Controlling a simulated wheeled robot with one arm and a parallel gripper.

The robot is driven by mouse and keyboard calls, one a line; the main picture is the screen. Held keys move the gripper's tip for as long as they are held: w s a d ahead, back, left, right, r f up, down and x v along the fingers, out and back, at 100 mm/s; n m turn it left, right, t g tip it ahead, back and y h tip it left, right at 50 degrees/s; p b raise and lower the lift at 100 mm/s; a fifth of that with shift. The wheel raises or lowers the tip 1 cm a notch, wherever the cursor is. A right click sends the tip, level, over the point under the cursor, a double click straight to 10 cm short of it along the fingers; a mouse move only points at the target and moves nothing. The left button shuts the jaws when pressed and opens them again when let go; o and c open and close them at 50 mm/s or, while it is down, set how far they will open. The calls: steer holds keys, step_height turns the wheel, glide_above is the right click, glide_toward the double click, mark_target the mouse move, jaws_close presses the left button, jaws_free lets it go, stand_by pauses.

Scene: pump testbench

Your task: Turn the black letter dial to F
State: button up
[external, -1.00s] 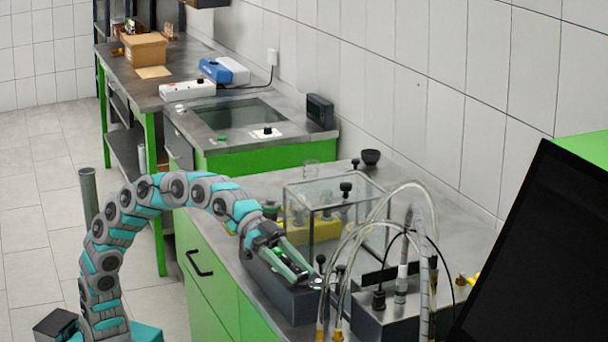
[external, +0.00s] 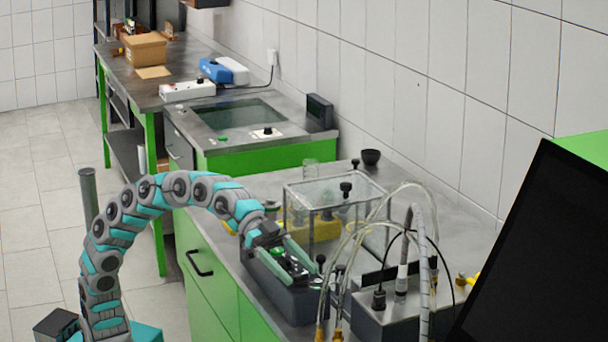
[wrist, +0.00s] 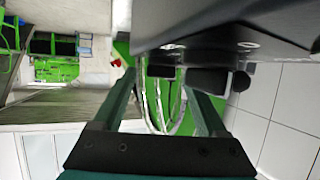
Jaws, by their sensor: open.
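My gripper (external: 305,275) is open over the dark grey box (external: 289,304) at the bench's front edge. Its two green fingers are spread, with part of the box's top showing between them. In the wrist view the fingers of my gripper (wrist: 160,78) reach toward the dark box (wrist: 225,25). A small black knob (wrist: 160,71) shows between the fingertips, and a larger black knob (wrist: 207,80) overlaps the right fingertip. I cannot tell which is the letter dial, or whether either touches a finger. No letters or pointer can be read.
Clear hoses (external: 357,240) arch just right of my gripper, beside a grey box with fittings (external: 395,318). A clear glass-like case (external: 335,190) stands behind it. A black screen (external: 530,255) fills the right side. The bench's far right strip is mostly bare.

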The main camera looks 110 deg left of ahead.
steer(key=shift+s, duration=0.1)
steer(key=b+v, duration=0.1)
steer(key=v, duration=0.6)
steer(key=shift+s+a, duration=0.2)
steer(key=shift+s, duration=0.05)
steer(key=shift+c, duration=0.2)
